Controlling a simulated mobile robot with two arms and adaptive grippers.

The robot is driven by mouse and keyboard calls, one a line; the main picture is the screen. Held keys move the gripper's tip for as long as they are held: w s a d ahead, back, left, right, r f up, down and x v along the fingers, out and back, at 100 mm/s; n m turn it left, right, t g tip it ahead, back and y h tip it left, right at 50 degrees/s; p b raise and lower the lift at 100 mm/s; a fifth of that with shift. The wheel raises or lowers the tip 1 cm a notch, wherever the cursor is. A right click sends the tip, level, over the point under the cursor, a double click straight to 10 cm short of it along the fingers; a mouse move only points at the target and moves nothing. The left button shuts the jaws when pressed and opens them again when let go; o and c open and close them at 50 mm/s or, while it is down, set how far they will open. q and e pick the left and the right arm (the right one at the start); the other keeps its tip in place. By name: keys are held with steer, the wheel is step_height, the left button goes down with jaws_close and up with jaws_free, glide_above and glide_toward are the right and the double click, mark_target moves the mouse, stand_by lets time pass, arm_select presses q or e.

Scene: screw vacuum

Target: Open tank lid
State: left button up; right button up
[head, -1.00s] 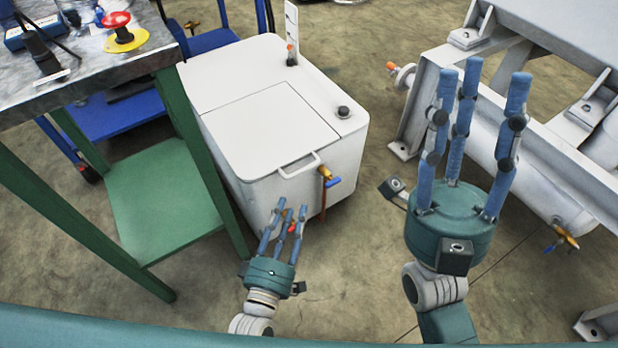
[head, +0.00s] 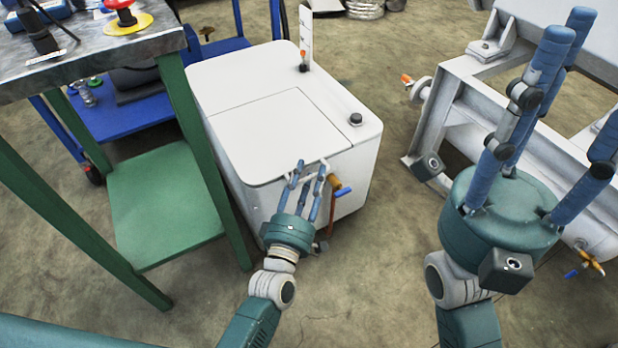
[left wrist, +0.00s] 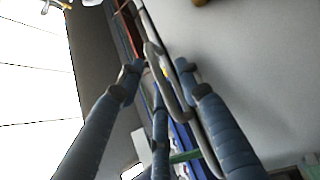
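The white tank (head: 365,155) stands on the floor with its square white lid (head: 265,130) lying flat and closed on top. A looped handle at the lid's front edge is largely hidden behind my left fingers in the head view. In the left wrist view the grey handle (left wrist: 203,142) runs between my spread fingers. My left gripper (head: 307,172) is open, with its fingertips at the handle; I cannot tell whether they touch it. My right gripper (head: 575,85) is open and empty, raised to the right of the tank.
A workbench with a green shelf (head: 165,200) and legs stands close on the left of the tank. A valve with a blue lever (head: 342,191) sticks out of the tank's front. A grey metal frame (head: 440,125) stands on the right. Bare floor lies in front of the tank.

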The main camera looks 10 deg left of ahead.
arm_select(q)
jaws_close()
steer(key=shift+r, duration=0.1)
stand_by(0.3)
